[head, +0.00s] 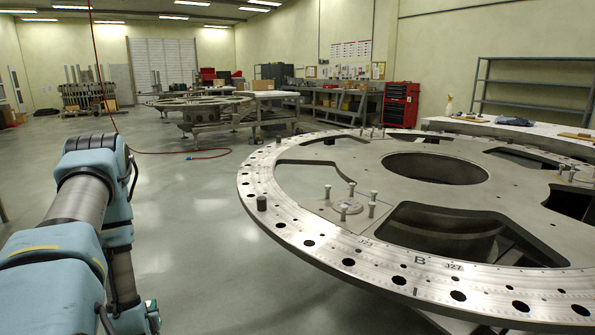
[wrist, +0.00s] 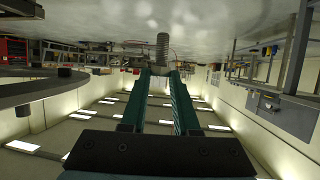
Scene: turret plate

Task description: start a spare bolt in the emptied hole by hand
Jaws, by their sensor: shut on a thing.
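The wrist view is upside down, with the floor at the top. My gripper (wrist: 161,72) is shut on a grey, ribbed, cylindrical piece that looks like a bolt (wrist: 162,46), which sticks out beyond the fingertips. The large round turret plate (head: 385,247) fills the right of the head view. Its rim has several dark open holes, among them a hole (head: 308,243); I cannot tell which one is the emptied hole. Part of the plate's edge (wrist: 45,92) shows at the left of the wrist view, apart from the gripper. The head view does not show my gripper.
Several upright bolts (head: 372,197) stand on the plate's inner part, and a short dark cylinder (head: 261,203) stands on its rim. A red tool chest (head: 401,104) and benches stand behind. The floor (head: 190,220) between my arm and the plate is clear.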

